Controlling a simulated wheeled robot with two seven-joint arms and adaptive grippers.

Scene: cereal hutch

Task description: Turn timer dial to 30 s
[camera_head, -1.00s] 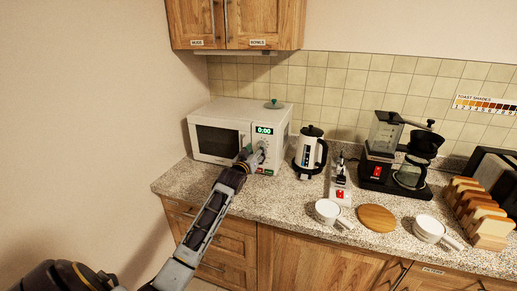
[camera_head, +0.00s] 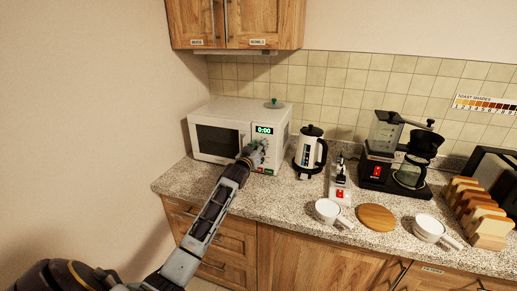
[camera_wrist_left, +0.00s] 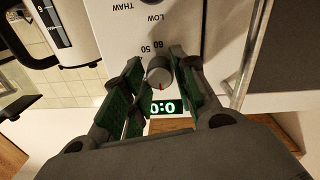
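The white microwave (camera_head: 218,142) stands at the left end of the counter. Its green display (camera_head: 264,130) reads 0:00; the display also shows in the left wrist view (camera_wrist_left: 166,107), partly covered. The grey timer dial (camera_wrist_left: 159,72) has a red mark pointing towards the display, with the numbers 50 and 60 beside it. My left gripper (camera_head: 254,148) is at the microwave's control panel. In the left wrist view its green-padded fingers (camera_wrist_left: 157,68) are open on either side of the dial, close to it; contact is unclear. My right gripper is out of view.
A white kettle (camera_head: 310,152) stands just right of the microwave. A coffee maker (camera_head: 413,165), white cups (camera_head: 328,211), a round wooden board (camera_head: 376,217) and a toast rack (camera_head: 486,222) are further right. Cabinets (camera_head: 236,22) hang above.

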